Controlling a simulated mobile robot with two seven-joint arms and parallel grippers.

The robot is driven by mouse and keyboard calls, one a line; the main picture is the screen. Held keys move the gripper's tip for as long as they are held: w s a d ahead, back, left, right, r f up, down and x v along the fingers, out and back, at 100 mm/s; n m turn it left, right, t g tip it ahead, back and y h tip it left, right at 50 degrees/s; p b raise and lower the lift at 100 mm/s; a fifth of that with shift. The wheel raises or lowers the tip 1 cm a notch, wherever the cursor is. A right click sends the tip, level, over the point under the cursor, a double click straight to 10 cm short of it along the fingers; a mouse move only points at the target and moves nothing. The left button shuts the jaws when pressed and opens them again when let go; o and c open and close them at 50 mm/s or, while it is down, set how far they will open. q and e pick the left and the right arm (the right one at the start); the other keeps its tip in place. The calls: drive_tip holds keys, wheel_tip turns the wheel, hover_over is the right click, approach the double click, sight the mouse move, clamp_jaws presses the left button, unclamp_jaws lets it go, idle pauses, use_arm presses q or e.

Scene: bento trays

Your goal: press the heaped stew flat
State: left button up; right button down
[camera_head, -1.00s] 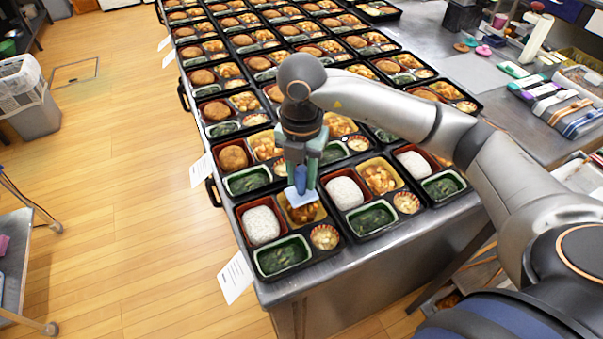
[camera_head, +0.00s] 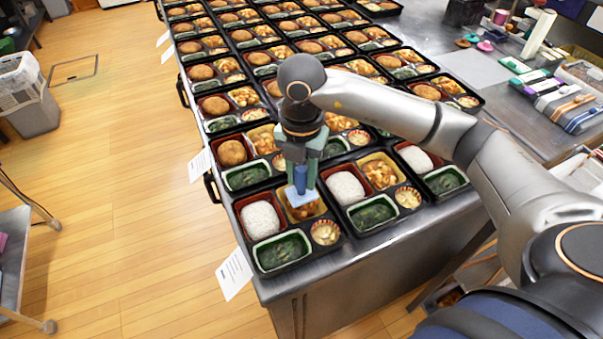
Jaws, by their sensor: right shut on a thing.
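The stew (camera_head: 303,212) sits in the back right compartment of the bento tray (camera_head: 297,262) at the near left corner of the table. My right gripper (camera_head: 301,168) points down over it, shut on a blue-handled presser (camera_head: 300,180). The presser's flat pale blue plate (camera_head: 301,198) lies over the stew and hides part of it. I cannot tell whether the plate touches the stew or how high the stew is heaped. My left gripper is out of view.
The same tray holds white rice (camera_head: 261,220), greens (camera_head: 281,250) and a small cup (camera_head: 325,233). Another tray (camera_head: 378,228) adjoins on the right, and rows of bento trays fill the table behind. A paper sheet (camera_head: 234,273) hangs at the left edge.

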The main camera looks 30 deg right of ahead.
drive_tip(key=shift+f+b, duration=0.9)
drive_tip(key=shift+f, duration=0.05)
idle(4.0)
drive_tip(key=shift+r+p, duration=3)
drive_tip(key=shift+r, duration=1.1)
